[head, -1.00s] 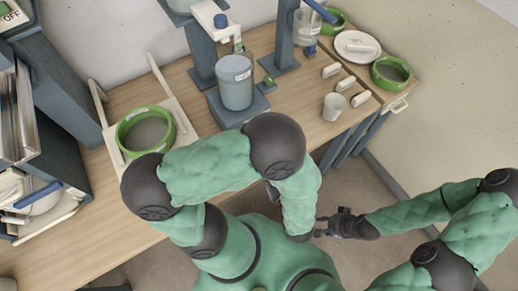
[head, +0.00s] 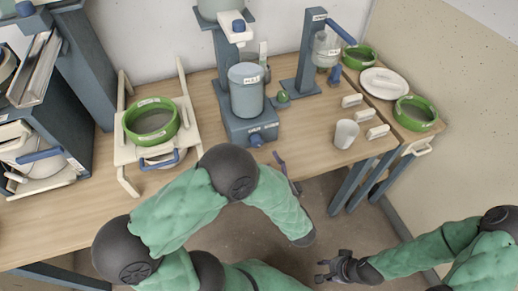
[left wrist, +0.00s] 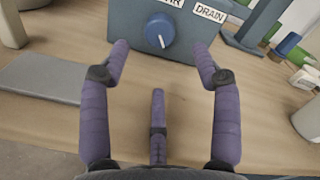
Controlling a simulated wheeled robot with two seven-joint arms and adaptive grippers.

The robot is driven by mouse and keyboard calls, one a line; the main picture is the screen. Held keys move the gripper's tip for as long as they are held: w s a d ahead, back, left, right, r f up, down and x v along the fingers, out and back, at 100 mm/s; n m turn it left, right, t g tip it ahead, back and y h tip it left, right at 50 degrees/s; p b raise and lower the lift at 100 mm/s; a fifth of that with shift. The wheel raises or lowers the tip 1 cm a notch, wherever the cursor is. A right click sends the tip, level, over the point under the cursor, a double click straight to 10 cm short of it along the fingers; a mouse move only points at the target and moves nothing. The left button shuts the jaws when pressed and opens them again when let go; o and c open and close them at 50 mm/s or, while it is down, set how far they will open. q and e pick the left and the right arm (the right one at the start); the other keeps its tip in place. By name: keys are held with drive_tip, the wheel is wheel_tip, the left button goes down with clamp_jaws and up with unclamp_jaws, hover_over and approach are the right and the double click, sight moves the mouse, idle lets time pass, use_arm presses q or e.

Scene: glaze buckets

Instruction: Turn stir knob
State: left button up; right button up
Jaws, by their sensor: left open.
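The blue stir knob (left wrist: 160,30) with a white pointer line is on the front of a grey mixer base (left wrist: 184,52). In the head view the knob (head: 256,141) sits below the grey bucket (head: 246,90). A partly cut label and a DRAIN label show above the knob in the left wrist view. My left gripper (left wrist: 161,47) has its purple fingers spread, empty, in front of the knob and apart from it. In the head view its fingers (head: 285,167) show near the table edge. My right gripper (head: 326,270) is open and empty, off the table.
A green-rimmed sieve (head: 151,122) rests on a white stand at left. A white cup (head: 346,134), several white blocks, and another green sieve (head: 415,113) are at right. A flat grey plate (left wrist: 42,78) lies left of the gripper. The wood before the base is clear.

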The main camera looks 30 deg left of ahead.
sight(258, 145)
use_arm(q)
drive_tip(key=b+x, duration=0.1)
drive_tip(key=x, duration=0.5)
drive_tip(key=shift+w+a+f+b, duration=0.1)
drive_tip(key=shift+w+a+b, duration=0.1)
drive_tip(key=shift+b, duration=0.2)
drive_tip(key=shift+w+a, duration=0.4)
drive_tip(key=shift+a, duration=0.05)
drive_tip(key=c, duration=1.1)
